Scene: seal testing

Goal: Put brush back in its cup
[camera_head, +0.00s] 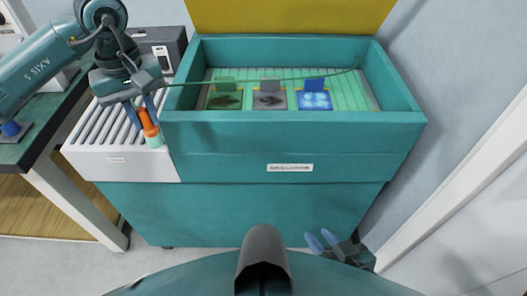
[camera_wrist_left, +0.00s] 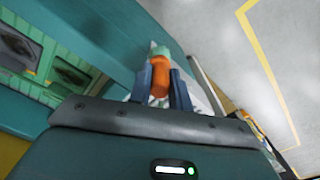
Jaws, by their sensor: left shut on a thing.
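My left gripper (camera_head: 143,115) points down over the slatted white side shelf, left of the teal box. It is shut on the orange part of the brush (camera_head: 148,122). In the left wrist view the orange brush (camera_wrist_left: 158,80) sits between the two blue fingers. A pale mint-white piece (camera_head: 154,141) shows directly below the orange part, at the shelf's front right corner; I cannot tell whether it is the brush's end or the cup. No separate cup is clearly seen. My right gripper (camera_head: 324,241) is low at the front, away from the shelf, with its finger gap unclear.
The white shelf (camera_head: 115,157) adjoins the teal box (camera_head: 290,140), whose raised walls enclose several small coloured trays with tabs. A thin green line runs across above them. A dark table (camera_head: 35,150) stands at the left. A grey box (camera_head: 160,45) stands behind the shelf.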

